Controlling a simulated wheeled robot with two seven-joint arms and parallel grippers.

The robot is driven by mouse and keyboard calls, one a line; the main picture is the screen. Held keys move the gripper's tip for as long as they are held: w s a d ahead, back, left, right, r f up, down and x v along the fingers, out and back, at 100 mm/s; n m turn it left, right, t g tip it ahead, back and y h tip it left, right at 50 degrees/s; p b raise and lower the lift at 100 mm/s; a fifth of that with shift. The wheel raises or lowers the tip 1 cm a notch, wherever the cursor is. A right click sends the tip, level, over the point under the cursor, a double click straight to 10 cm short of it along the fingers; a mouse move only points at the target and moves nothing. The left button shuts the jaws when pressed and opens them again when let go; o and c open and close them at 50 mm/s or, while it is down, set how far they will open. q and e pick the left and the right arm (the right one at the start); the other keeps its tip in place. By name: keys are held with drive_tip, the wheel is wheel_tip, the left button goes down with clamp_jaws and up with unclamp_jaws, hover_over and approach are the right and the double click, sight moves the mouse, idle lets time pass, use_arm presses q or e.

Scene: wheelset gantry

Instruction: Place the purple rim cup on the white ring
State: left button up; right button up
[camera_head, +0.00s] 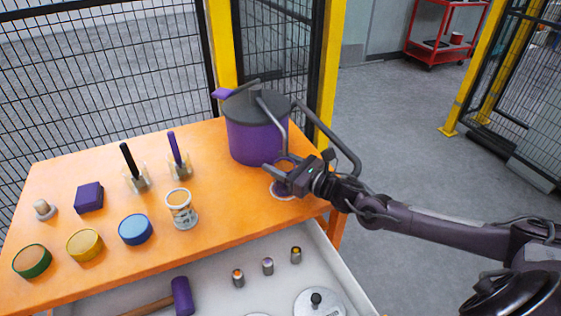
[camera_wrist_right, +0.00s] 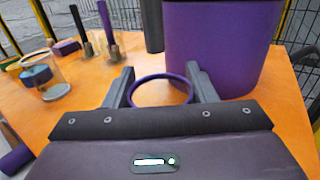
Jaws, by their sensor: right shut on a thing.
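The purple rim cup (camera_head: 286,161) is at the right end of the orange table, and its round purple rim shows between my fingers in the right wrist view (camera_wrist_right: 161,103). My right gripper (camera_head: 282,171) is shut on the cup near its rim; the fingers lie on either side of it in the wrist view. My left gripper is not in view.
A large purple pot (camera_head: 256,137) stands close behind the cup. A clear cup (camera_head: 181,210), two dark-handled tools in holders, a purple block (camera_head: 89,197) and several round tins are to the left. An open drawer (camera_head: 205,290) with small parts and a mallet is in front.

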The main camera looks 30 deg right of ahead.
drive_tip(key=shift+s+d+r, duration=0.1)
drive_tip(key=shift+f, duration=0.2)
drive_tip(key=o, duration=1.3)
drive_tip(key=shift+o, duration=0.2)
drive_tip(key=shift+r, duration=0.15)
drive_tip(key=v, duration=1.2)
drive_tip(key=shift+s, duration=0.1)
